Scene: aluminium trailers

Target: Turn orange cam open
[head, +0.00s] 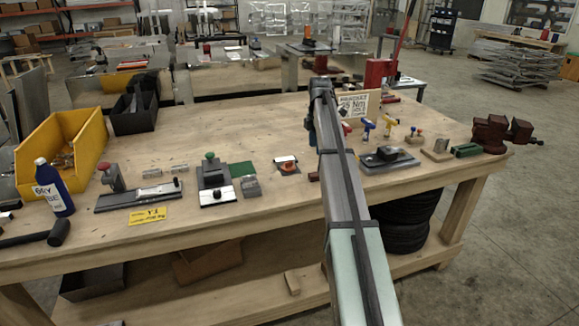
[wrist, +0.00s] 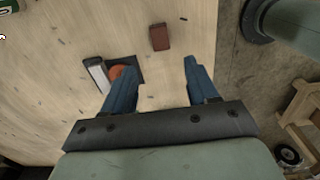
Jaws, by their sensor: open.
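The orange cam (head: 287,163) sits on a small dark plate with a pale front piece, in the middle of the bench, just left of my arm in the head view. In the wrist view the orange cam (wrist: 117,72) shows as a round orange patch beside a pale bar (wrist: 97,75), partly hidden by my left finger. My gripper (wrist: 160,72) is open with two blue fingers apart and nothing between them but bare wood. The cam lies to the left of the gap, by the left fingertip. In the head view my arm largely hides the gripper.
A small red-brown block (head: 314,176) lies right of the cam; in the wrist view it (wrist: 159,37) is ahead of the fingers. A black-knobbed plate (head: 387,158) lies right of my arm.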

